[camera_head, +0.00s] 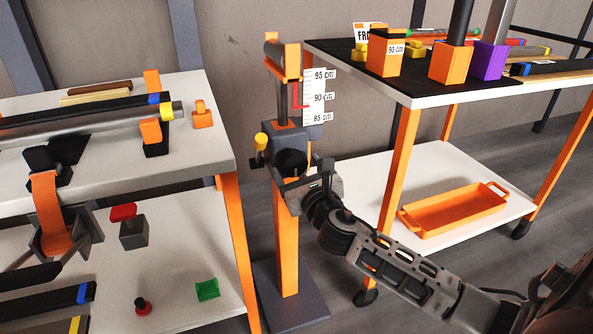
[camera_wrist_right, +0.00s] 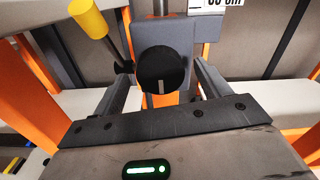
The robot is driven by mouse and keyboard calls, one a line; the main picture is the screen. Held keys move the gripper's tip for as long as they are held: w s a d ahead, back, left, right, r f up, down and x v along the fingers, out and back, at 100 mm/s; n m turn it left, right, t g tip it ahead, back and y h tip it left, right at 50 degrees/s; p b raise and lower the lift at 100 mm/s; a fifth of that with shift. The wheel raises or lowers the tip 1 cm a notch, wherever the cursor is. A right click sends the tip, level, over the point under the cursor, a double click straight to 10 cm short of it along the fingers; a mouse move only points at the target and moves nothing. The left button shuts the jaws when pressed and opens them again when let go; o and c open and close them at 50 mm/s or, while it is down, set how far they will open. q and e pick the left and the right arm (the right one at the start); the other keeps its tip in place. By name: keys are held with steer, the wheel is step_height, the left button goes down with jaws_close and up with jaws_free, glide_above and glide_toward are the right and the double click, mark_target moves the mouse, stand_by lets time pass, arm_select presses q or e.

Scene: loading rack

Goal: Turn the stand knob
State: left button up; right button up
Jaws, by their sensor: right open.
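The stand knob (camera_head: 290,162) is a round black dial on the grey block (camera_head: 284,138) of an orange stand. In the right wrist view the knob (camera_wrist_right: 162,68) faces me, with a pale mark pointing down. My right gripper (camera_head: 293,182) is open at the knob, its two fingers on either side. In the right wrist view there appears to be a gap between fingers and knob; I cannot tell about contact. A yellow-tipped lever (camera_head: 261,142) sticks out at the block's left. The height scale (camera_head: 317,97) reads 85 to 95 cm, with a red pointer below 90.
A white rack table (camera_head: 200,160) with bars stands close at left. At right, an upper shelf (camera_head: 430,100) holds orange and purple blocks; an orange tray (camera_head: 455,211) sits on the lower shelf. The stand's dark base (camera_head: 305,307) is on the floor between them.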

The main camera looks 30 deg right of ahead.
steer(key=shift+w+d, duration=0.15)
steer(key=shift+w, duration=0.45)
arm_select(q)
steer(key=shift+r, duration=0.15)
arm_select(e)
steer(key=shift+w, duration=0.1)
arm_select(q)
steer(key=shift+r, duration=0.1)
arm_select(e)
steer(key=c, duration=1)
arm_select(q)
steer(key=shift+r, duration=0.1)
arm_select(e)
steer(key=shift+m, duration=0.3)
